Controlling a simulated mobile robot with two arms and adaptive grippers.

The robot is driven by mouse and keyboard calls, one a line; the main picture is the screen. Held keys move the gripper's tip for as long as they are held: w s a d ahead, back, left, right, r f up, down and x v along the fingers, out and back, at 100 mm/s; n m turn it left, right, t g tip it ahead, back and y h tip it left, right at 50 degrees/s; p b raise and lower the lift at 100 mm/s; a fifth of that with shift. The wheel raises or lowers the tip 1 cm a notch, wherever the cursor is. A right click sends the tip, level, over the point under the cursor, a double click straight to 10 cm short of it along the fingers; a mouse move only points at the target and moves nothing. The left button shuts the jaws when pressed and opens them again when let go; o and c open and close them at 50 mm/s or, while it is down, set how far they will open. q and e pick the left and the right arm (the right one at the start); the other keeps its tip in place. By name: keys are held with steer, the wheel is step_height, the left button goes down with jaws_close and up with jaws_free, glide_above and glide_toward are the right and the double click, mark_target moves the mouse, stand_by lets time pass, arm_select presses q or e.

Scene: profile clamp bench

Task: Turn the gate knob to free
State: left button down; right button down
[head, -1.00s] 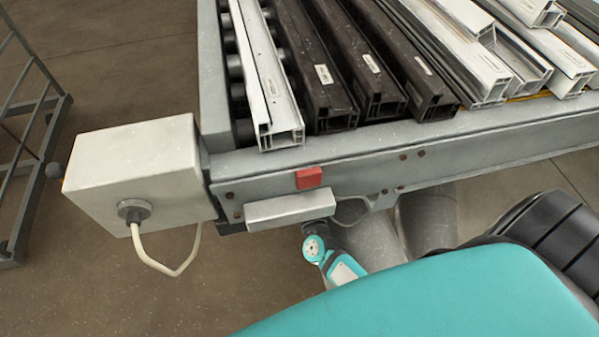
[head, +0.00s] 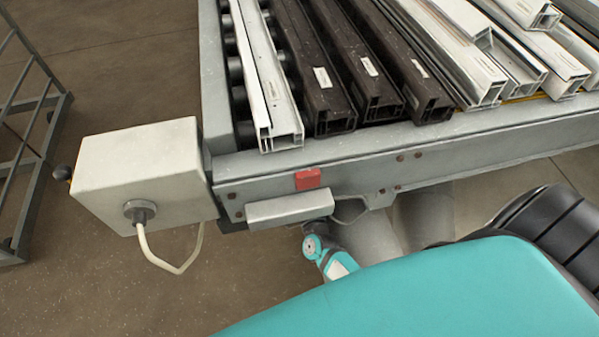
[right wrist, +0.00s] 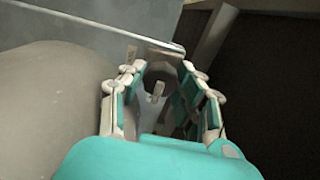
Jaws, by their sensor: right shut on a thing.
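In the right wrist view, my right gripper (right wrist: 168,78) has its two teal-and-white fingers closed in around a dark rounded part, which I take to be the gate knob (right wrist: 160,71). A small tan tab (right wrist: 157,92) shows between the fingers. The knob is mostly hidden by shadow and the fingers, and its setting cannot be read. My left gripper is in neither view.
The grey bench (head: 400,165) carries white and dark brown profiles (head: 325,100) on rollers. A red block (head: 307,179) and a grey housing (head: 289,210) sit on its front edge. A pale box (head: 140,175) with a cable stands at its left end. A dark rack (head: 30,150) stands on the floor.

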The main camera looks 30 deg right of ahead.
stand_by(0.3)
steer(key=c, duration=0.9)
jaws_free()
steer(key=v, duration=1.2)
steer(key=shift+s+f, duration=0.1)
